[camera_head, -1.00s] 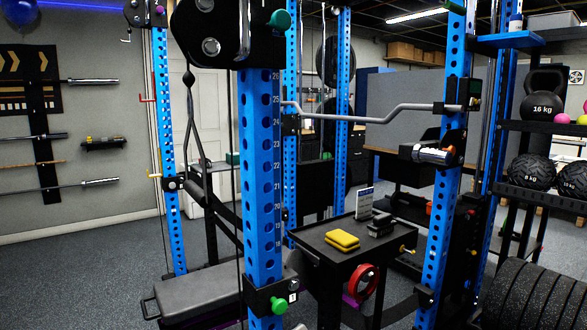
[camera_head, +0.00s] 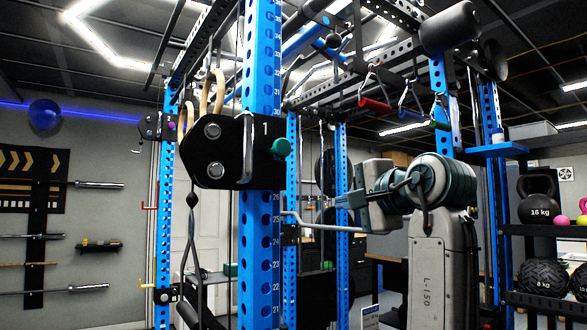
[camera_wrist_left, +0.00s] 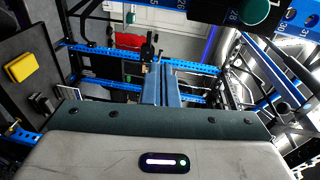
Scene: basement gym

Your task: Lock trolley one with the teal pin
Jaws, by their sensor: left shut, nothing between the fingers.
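Trolley one (camera_head: 222,168), a black plate marked 1 with round silver bolts, sits on the near blue upright (camera_head: 260,235), above hole number 26. The teal pin (camera_head: 281,147) shows as a round knob at the plate's right side; how deep it sits is hidden. In the left wrist view the teal knob (camera_wrist_left: 255,11) is at the top right, beside the black plate. My left gripper (camera_head: 342,200) is right of and below the knob, apart from it. Its blue fingers (camera_wrist_left: 163,84) are together and empty. My right gripper is not seen.
Another trolley with a purple knob (camera_head: 172,126) is on the rear-left upright. Red-gripped handles (camera_head: 375,104) hang from the rack above. A grey bar (camera_head: 318,227) runs behind my gripper. A yellow block (camera_wrist_left: 20,68) lies on a dark tray. Kettlebell shelves stand at right.

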